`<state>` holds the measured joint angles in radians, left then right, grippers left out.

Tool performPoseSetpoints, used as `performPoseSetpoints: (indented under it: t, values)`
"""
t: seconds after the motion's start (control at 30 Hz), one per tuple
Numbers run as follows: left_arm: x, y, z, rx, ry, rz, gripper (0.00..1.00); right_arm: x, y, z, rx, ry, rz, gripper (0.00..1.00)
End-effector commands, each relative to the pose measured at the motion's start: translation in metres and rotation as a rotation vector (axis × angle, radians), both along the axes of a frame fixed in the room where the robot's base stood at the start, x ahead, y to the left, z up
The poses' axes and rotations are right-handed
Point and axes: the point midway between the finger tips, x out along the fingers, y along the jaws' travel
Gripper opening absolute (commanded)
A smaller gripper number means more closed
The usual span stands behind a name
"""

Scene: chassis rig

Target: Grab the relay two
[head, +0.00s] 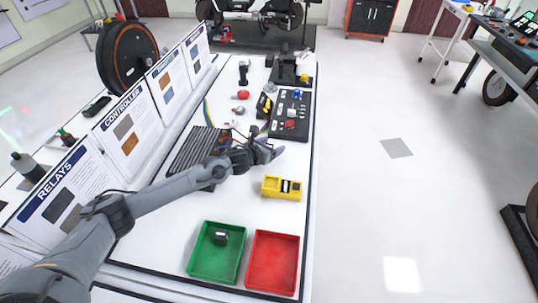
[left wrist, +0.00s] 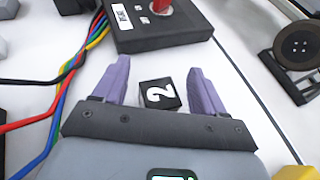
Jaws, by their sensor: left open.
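Relay two is a small black block with a white "2" on its face (left wrist: 160,95), in the left wrist view. My left gripper (left wrist: 158,68) is open, with one purple finger on each side of the block. Gaps show between the block and both fingers, so it is not clasped. In the head view my left gripper (head: 270,151) is low over the white table, and I cannot make out relay two there. My right gripper is not in view.
A black box with a red knob (left wrist: 165,33) lies just beyond the fingers, with coloured wires (left wrist: 75,75) at left. A yellow meter (head: 270,187) is close by. A green tray (head: 207,270) holding a small dark block (head: 221,237) and an empty red tray (head: 273,263) stand nearer.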

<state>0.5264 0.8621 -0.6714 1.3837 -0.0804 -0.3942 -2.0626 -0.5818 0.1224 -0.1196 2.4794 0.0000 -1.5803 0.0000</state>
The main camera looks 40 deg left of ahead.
Motion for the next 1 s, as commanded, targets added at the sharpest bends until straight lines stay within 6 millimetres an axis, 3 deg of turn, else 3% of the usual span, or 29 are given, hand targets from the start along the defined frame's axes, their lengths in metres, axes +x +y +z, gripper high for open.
performPoseSetpoints:
  t: [0.27, 0.63, 1.0]
  values:
    - [0.002, 0.000, 0.000, 0.000, 0.000, 0.000, 0.71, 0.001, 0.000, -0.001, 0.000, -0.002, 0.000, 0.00]
    - [0.002, 0.000, 0.000, 0.000, 0.000, 0.000, 0.17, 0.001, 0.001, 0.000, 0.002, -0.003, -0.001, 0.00]
    - [0.002, 0.001, 0.009, 0.001, -0.001, 0.001, 0.17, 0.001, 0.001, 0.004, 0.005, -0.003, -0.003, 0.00]
